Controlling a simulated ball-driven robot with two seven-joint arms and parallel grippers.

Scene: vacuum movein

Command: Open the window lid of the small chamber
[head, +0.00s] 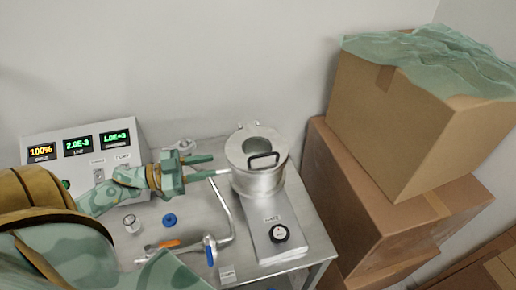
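The small chamber (260,183) is a short steel cylinder on the bench, right of the picture's centre. Its round window lid (238,160) lies flat on top and looks closed. The lid has a round window in the middle and a black bar handle (263,156) on its near right side. A small hinge or clamp shows at the back. My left gripper (210,166) is left of the chamber, its two fingers apart and pointing right towards it. It is open, empty and clear of the handle. My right gripper is not in view.
A control box (85,150) with lit displays stands at the back left. A bent steel pipe (222,207) with orange and blue valve handles runs left of the chamber. A block with a black knob (280,233) sits in front. Stacked cardboard boxes (385,120) stand close on the right.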

